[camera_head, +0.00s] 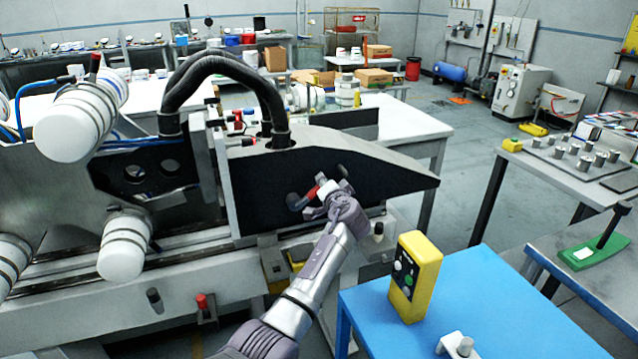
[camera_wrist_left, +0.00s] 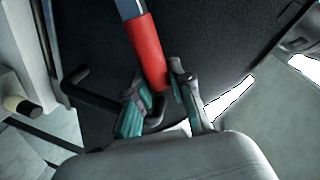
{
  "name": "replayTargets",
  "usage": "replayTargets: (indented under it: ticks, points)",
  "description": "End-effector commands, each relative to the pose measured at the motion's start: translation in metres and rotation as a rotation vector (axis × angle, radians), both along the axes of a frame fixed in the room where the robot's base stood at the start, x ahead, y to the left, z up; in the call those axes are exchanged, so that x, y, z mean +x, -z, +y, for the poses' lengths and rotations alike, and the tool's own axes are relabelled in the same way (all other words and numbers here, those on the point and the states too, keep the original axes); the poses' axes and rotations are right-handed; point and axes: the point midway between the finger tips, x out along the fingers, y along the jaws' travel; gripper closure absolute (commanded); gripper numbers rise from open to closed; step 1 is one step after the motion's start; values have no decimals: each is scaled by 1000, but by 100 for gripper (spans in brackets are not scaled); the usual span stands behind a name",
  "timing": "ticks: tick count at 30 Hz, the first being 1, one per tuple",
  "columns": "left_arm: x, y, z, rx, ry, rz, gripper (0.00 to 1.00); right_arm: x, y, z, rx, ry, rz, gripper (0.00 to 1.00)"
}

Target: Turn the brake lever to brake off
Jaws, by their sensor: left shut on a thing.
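The brake lever has a red grip (camera_head: 311,192) and stands out from the dark side face of the wedge-ended machine part (camera_head: 385,178). My left gripper (camera_head: 326,189) reaches up to it from below and is shut on the grip. In the left wrist view the red grip (camera_wrist_left: 148,48) slants down from a metal shaft at the top, and its lower end is between the two fingers of my left gripper (camera_wrist_left: 160,98). Any brake on or off marking is hidden or too small to read. My right gripper is not in view.
A yellow control box (camera_head: 415,276) stands on the blue table (camera_head: 480,310) to the right of my left arm. A dark bent handle (camera_wrist_left: 88,92) is close left of the fingers in the left wrist view. Thick black hoses (camera_head: 228,62) arch above the machine.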

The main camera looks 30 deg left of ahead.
Motion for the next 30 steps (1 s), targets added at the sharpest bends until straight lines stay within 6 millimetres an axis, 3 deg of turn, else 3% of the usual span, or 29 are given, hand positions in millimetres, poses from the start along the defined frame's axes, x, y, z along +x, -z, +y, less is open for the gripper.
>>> replayTargets:
  ticks: [7, 26, 27, 30]
  points:
    - [5, 12, -5, 67, 2, 84, 100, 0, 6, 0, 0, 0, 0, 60]
    - [6, 15, -6, 93, 2, 116, 100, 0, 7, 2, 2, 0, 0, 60]
    - [6, 15, -6, 93, 2, 116, 72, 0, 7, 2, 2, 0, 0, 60]
    - [6, 14, -6, 93, 2, 114, 56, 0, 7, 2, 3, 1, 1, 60]
